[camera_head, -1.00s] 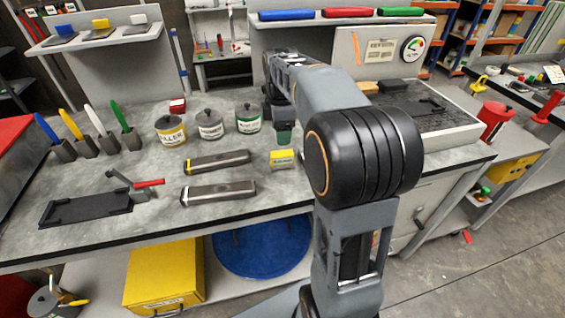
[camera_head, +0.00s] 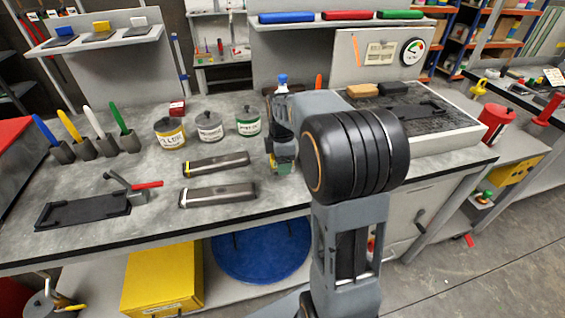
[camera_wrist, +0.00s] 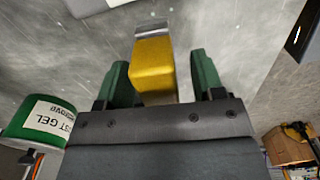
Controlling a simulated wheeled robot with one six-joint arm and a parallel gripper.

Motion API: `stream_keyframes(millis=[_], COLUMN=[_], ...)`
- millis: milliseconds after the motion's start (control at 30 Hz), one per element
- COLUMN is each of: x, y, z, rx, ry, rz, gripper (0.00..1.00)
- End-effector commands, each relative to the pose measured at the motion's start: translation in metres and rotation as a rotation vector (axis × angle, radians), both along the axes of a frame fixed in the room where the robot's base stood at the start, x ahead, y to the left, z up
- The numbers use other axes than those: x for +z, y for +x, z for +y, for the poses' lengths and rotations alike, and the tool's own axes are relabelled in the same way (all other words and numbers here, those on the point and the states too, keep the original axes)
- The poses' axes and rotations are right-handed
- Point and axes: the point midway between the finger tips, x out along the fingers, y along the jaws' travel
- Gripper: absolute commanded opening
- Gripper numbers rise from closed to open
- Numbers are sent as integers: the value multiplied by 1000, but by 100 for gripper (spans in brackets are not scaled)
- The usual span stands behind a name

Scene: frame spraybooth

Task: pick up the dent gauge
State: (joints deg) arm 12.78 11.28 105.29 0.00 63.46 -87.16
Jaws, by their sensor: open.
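A yellow block with a grey metallic end, which appears to be the dent gauge (camera_wrist: 154,82), lies on the grey bench in the wrist view. My gripper (camera_wrist: 158,70) has its two green fingers spread, one on each side of the block. A gap shows at least on the right side, and the fingers are not closed on it. In the head view my gripper (camera_head: 282,160) is low over the bench, right of two dark grey bars, and mostly hides the block.
Two dark bars (camera_head: 217,164) lie left of the gripper. Labelled cans, including a green one (camera_head: 248,122), stand behind them. It also shows close at left in the wrist view (camera_wrist: 40,118). A black tray (camera_head: 82,210) and upright coloured tools stand further left. The front bench edge is near.

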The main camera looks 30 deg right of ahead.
Motion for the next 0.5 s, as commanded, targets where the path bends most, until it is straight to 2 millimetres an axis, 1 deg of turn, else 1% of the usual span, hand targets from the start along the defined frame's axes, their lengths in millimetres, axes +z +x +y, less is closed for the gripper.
stream_keyframes(millis=[200,500], x=[-1,0], y=[0,0], z=[0,0], rx=[0,0], ry=[0,0], rz=[-1,-1], gripper=[62,33])
